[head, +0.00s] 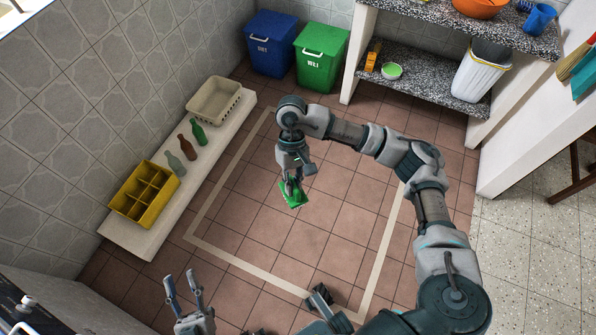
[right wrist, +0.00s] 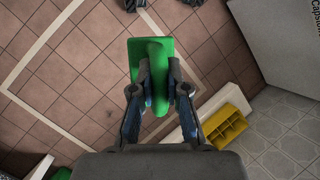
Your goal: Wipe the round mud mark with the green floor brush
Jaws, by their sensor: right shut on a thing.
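The green floor brush (head: 293,196) is in my right gripper (head: 291,184), over the tiled floor inside the pale rectangular outline. In the right wrist view the brush (right wrist: 150,55) sits between the two fingers of my right gripper (right wrist: 160,80), which are shut on its handle. I cannot tell whether the brush touches the floor. My left gripper (head: 183,286) is at the lower left with its fingers apart and nothing between them.
A pale ledge (head: 150,238) on the left holds a yellow crate (head: 127,206), several bottles (head: 187,147) and a beige basket (head: 232,91). A blue bin (head: 270,50) and a green bin (head: 320,67) stand at the back, beside speckled shelves (head: 425,75).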

